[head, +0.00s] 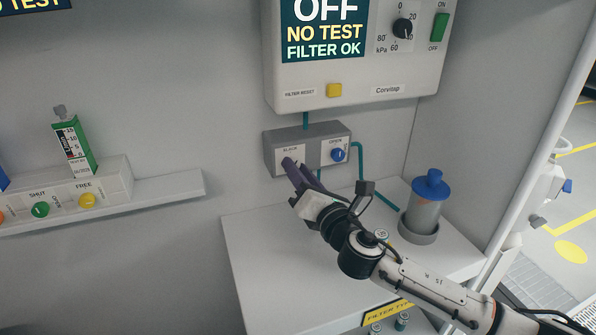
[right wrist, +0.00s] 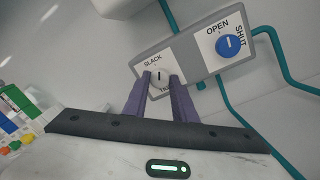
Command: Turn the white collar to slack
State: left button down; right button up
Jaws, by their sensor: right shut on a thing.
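The white collar (right wrist: 159,77) sits on the left plate of a grey box (head: 271,151). A dark line on its face stands about upright in the right wrist view. The word SLACK is printed above it; a word below is mostly hidden by my fingers. My right gripper (head: 291,166) has its purple fingers on either side of the collar, shut on it; it also shows in the right wrist view (right wrist: 160,82). In the head view the gripper hides the collar. My left gripper is not in view.
A blue knob (head: 338,154) marked OPEN and SHUT is right beside the collar. Teal tubes (head: 361,168) run from the box. A blue-lidded canister (head: 427,205) stands right on the white bench (head: 270,260). A control panel (head: 352,95) hangs above. A green cartridge (head: 75,145) stands left.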

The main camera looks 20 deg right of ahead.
jog(key=shift+r+n, duration=0.1)
jog(key=shift+n, duration=1.1)
jog(key=shift+d, duration=0.1)
jog(key=o, duration=1)
jog(key=shift+o, duration=0.2)
jog(key=shift+s, duration=0.1)
jog(key=s+d+b, duration=0.1)
jog(key=s, duration=0.9)
jog(key=shift+f, duration=0.2)
